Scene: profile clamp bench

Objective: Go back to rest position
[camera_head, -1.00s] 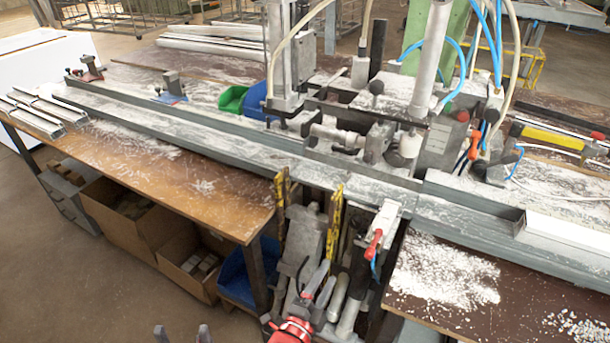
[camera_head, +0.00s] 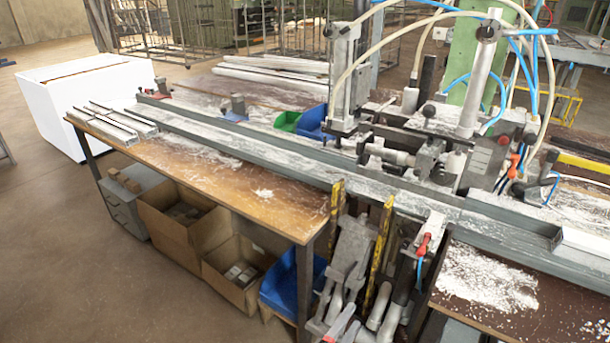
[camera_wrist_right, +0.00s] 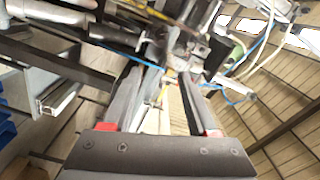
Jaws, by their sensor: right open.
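My right gripper (camera_head: 345,325) shows only in part at the bottom edge of the head view, below the front of the clamp bench. Its fingers are grey with a bit of red behind them. In the right wrist view, my right gripper (camera_wrist_right: 162,88) has its two dark fingers apart with nothing held between them. The clamp machine (camera_head: 440,150) stands above and behind it on the bench, apart from the fingers as far as I can tell. My left gripper is out of view.
A long grey profile rail (camera_head: 270,152) runs along the wooden bench (camera_head: 215,185). Yellow-edged brackets (camera_head: 380,245) hang at its front. Cardboard boxes (camera_head: 175,225) and a blue bin (camera_head: 285,285) sit underneath. The floor (camera_head: 60,270) at left is clear.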

